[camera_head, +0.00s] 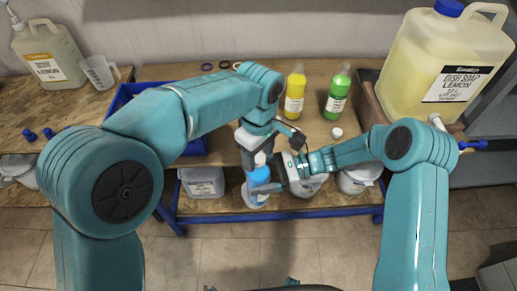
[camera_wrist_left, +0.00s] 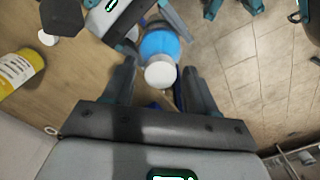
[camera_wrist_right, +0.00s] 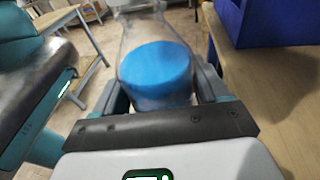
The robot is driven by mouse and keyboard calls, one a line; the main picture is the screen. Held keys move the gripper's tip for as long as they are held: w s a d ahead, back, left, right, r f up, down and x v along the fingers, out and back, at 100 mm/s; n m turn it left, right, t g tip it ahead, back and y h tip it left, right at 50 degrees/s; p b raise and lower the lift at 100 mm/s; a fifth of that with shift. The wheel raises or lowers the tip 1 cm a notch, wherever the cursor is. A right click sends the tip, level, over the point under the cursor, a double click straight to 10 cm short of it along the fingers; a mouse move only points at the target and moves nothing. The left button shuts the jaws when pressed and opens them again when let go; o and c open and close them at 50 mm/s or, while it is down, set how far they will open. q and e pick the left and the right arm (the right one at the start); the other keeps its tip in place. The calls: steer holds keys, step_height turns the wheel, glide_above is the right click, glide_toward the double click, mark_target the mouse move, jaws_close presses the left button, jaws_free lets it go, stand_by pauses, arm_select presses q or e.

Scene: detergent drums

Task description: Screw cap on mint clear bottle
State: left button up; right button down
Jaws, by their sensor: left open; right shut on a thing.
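The clear bottle with blue liquid (camera_head: 258,177) is held roughly upright off the front edge of the bench. My right gripper (camera_head: 278,172) is shut on its body from the side; the bottle (camera_wrist_right: 158,72) fills the space between the fingers in the right wrist view. A white cap (camera_wrist_left: 160,74) is at the bottle's top in the left wrist view; how tightly it sits cannot be seen. My left gripper (camera_head: 256,156) is above the bottle, open, with a finger on either side of the cap and gaps showing.
A yellow bottle (camera_head: 294,94), a green bottle (camera_head: 337,98) and a loose white cap (camera_head: 337,132) are on the bench. A blue crate (camera_head: 122,96) is partly behind my left arm. A large dish soap jug (camera_head: 440,65) stands right. Tubs (camera_head: 202,183) are below.

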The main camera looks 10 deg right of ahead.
arm_select(q)
jaws_close()
steer(key=m, duration=1.6)
steer(key=shift+m, duration=0.3)
steer(key=m, duration=0.4)
steer(key=shift+m, duration=0.4)
steer(key=shift+o, duration=0.6)
jaws_free()
